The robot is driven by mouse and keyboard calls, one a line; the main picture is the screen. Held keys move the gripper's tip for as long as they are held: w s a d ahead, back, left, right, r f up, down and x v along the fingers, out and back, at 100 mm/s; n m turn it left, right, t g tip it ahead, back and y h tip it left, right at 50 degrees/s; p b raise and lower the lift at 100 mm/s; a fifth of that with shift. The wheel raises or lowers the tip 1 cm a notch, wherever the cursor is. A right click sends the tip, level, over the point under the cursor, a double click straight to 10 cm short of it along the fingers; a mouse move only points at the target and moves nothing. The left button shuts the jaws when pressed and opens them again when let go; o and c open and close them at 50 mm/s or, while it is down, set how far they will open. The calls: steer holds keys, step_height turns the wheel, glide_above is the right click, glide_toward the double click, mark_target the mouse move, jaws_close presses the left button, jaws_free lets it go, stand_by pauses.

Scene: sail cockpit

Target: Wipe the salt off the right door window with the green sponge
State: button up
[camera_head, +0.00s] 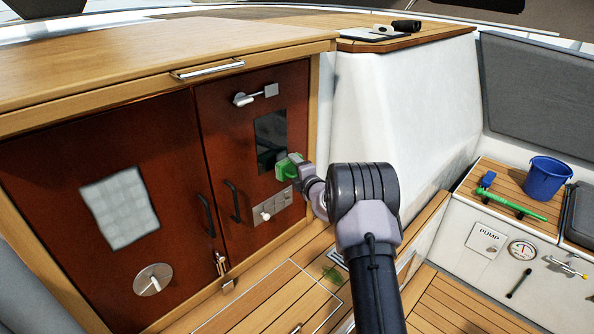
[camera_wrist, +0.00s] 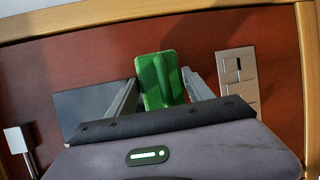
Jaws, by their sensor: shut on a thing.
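The right door window (camera_head: 271,137) is a dark pane in the right red-brown door. It looks clear and dark, with no whitish film that I can make out; its lower part is partly hidden by the sponge and my gripper. My gripper (camera_head: 292,166) is shut on the green sponge (camera_head: 286,169) at the window's lower right corner. In the wrist view the sponge (camera_wrist: 163,80) stands between the two fingers, beside the dark window (camera_wrist: 92,106). I cannot tell whether the sponge touches the door or pane.
The left door has a whitish, cloudy window (camera_head: 120,207). A switch panel (camera_head: 271,207) sits just below the right window, and a latch (camera_head: 255,95) above it. Door handles (camera_head: 233,201) stick out at the left. A blue bucket (camera_head: 546,178) and green brush (camera_head: 512,200) are at the far right.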

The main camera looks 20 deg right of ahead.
steer(key=shift+w+a, duration=0.3)
steer(key=shift+w, duration=0.55)
stand_by(0.3)
step_height(320, 180, up, 4)
steer(key=p, duration=0.4)
steer(key=shift+s+r, duration=0.1)
steer(key=shift+r, duration=0.05)
steer(key=shift+p, duration=0.3)
steer(key=shift+a+f+b, duration=0.1)
steer(key=shift+f+b, duration=1.15)
steer(key=shift+f, duration=0.95)
steer(key=shift+s+d+r+p, duration=0.1)
steer(key=shift+s+d+p, duration=0.2)
steer(key=shift+s, duration=0.4)
steer(key=shift+s+d+p, duration=0.25)
steer(key=shift+s+p, duration=0.05)
steer(key=shift+s, duration=0.35)
steer(key=shift+s+d+r+p, duration=0.1)
steer(key=shift+s+d+p, duration=0.2)
steer(key=shift+s, duration=0.4)
steer(key=shift+s+d+f, duration=0.15)
steer(key=shift+s+d, duration=0.05)
steer(key=shift+s, duration=0.3)
